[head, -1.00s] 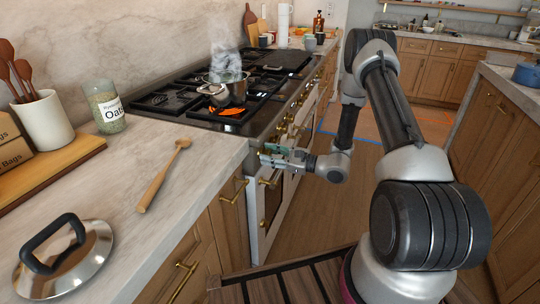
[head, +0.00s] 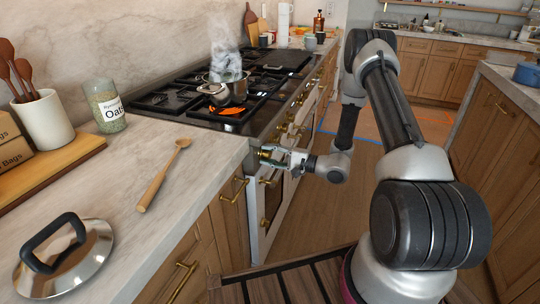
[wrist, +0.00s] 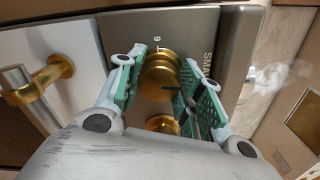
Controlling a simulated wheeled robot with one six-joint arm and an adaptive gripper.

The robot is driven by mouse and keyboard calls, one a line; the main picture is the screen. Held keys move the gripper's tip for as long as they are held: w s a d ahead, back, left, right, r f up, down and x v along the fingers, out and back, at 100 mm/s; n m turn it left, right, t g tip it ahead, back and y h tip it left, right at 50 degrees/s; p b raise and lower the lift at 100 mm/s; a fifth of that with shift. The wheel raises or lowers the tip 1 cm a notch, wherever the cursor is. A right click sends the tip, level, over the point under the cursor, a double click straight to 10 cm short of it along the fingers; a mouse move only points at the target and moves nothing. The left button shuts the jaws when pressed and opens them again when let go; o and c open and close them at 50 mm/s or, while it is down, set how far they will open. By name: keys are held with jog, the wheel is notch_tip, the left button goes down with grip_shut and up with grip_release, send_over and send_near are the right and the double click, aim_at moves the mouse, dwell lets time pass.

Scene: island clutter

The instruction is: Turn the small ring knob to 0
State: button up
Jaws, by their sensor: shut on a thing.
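The small ring knob (wrist: 158,78) is a round brass knob on the dark front panel of the range. Part of a label reading "SMA" and a small numeral show on the panel beside it. My gripper (wrist: 163,62) has its green-padded fingers on either side of this knob and is shut on it. In the head view my gripper (head: 270,156) is at the near end of the range's knob row. The fingers hide part of the knob, and I cannot read its setting with certainty.
A steaming pot (head: 228,92) stands on the range (head: 180,117), with an orange glow beside it. A second brass piece (wrist: 162,124) is below the knob. A brass handle (wrist: 42,78) is at left. A wooden spoon (head: 160,183) and lid (head: 82,262) lie on the counter.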

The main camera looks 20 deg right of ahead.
jog(key=shift+f+n, duration=0.1)
jog(key=shift+n, duration=0.7)
jog(key=shift+o, duration=0.2)
jog(key=o, duration=1)
jog(key=v, duration=1.2)
